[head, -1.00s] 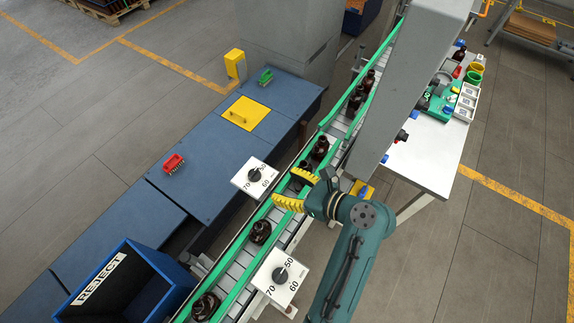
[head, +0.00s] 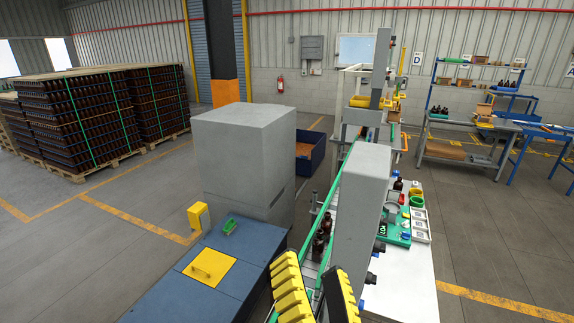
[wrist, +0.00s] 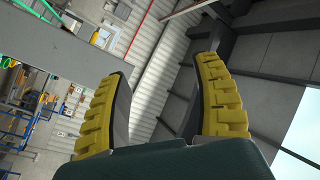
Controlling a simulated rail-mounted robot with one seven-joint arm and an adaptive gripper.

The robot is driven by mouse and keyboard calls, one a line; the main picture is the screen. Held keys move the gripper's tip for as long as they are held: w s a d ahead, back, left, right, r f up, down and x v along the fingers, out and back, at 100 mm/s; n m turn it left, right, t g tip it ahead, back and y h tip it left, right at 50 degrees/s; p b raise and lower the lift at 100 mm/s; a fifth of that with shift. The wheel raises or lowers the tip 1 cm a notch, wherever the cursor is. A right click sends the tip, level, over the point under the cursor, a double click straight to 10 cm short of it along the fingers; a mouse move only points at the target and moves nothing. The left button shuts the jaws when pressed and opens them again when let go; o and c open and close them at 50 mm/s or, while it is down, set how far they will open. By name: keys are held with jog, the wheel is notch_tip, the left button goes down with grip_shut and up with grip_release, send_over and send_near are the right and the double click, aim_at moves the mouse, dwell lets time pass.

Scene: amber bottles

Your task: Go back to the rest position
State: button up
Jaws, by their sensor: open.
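My gripper (head: 318,290) is at the bottom middle of the head view, raised in front of the conveyor. Its two yellow padded fingers point up and stand apart, with nothing between them. In the wrist view my gripper (wrist: 165,95) is also open and empty, facing the wall and roof. Dark amber bottles (head: 319,240) stand on the conveyor (head: 308,268) just beyond the fingers. The lower part of the conveyor is out of view.
A grey post (head: 358,215) rises close to the right of the conveyor. A white table (head: 405,285) with a green device (head: 392,229) stands at the right. Blue cabinets (head: 240,262) and a grey box (head: 243,150) are at the left. Stacked bottle pallets (head: 90,115) stand far left.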

jog(key=s+d+r+n+t+h+p, duration=0.1)
jog(key=s+r+n+p, duration=0.1)
jog(key=r+p, duration=0.4)
jog(key=s+d+r+n+t+h+p, duration=0.1)
jog(key=s+d+r+n+h+p, duration=0.1)
jog(key=r+p, duration=0.4)
notch_tip(320, 180, up, 6)
jog(key=shift+s+d+f+n+t+h, duration=0.1)
jog(key=shift+s+d+n+t+h, duration=0.2)
jog(key=shift+n, duration=0.6)
